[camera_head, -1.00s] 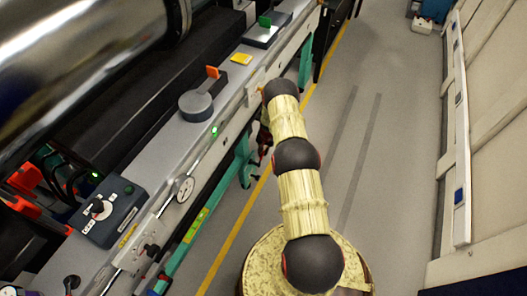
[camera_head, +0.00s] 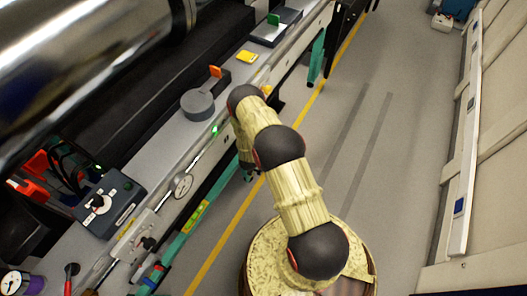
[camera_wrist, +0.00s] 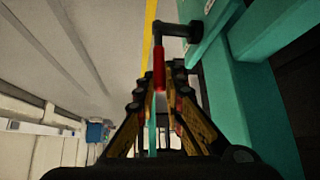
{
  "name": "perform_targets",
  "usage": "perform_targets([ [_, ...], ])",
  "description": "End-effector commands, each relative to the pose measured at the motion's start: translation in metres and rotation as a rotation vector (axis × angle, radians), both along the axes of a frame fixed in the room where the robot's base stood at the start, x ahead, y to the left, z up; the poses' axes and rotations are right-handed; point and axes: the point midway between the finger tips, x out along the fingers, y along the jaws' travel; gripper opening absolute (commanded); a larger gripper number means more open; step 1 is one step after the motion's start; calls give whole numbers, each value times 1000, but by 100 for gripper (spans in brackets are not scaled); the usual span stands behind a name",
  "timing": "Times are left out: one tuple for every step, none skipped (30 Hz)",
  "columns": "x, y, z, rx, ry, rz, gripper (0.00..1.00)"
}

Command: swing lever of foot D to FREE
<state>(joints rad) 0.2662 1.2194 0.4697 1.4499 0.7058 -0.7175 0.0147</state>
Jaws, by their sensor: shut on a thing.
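In the wrist view, a lever with a red handle (camera_wrist: 159,66) hangs from a black crank arm (camera_wrist: 175,29), which joins a teal leg frame (camera_wrist: 228,85). My gripper (camera_wrist: 162,80) is closed around the lower part of the red handle, one finger on each side. No foot letter or FREE mark is readable. In the head view my arm's black and cream links cover most of the gripper, and the lever is hidden there behind the arm and under the bench edge.
The grey bench rail (camera_head: 160,147) carries a control box (camera_head: 110,203), a round grey disc (camera_head: 198,104) with an orange tab, and a yellow block (camera_head: 247,57). A yellow floor line (camera_head: 235,225) runs alongside. Open floor (camera_head: 390,170) lies to the right, up to a pale wall.

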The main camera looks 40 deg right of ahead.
Motion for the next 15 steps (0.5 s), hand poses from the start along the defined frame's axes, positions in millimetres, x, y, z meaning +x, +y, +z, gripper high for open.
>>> perform_targets([
  [0, 9, -5, -38, -15, 11, 0],
  [-1, 11, -5, -65, -25, 12, 0],
  [-2, 14, -5, -100, -40, 12, 0],
  [-3, 16, -6, -126, -50, 11, 0],
  [-4, 18, -7, -152, -62, 11, 0],
  [-5, 21, -7, -188, -78, 11, 0],
  [-6, 23, -8, -214, -88, 11, 0],
  [-7, 25, -9, -241, -100, 10, 0],
  [-8, 28, -10, -276, -114, 11, 0],
  [-9, 30, -11, -302, -126, 10, 0],
  [-10, 32, -12, -329, -137, 10, 0],
  [-11, 34, -13, -362, -151, 10, 0],
  [-12, 36, -14, -389, -162, 11, 0],
  [-13, 38, -15, -414, -172, 9, 0],
  [-14, 40, -16, -447, -186, 10, 0],
])
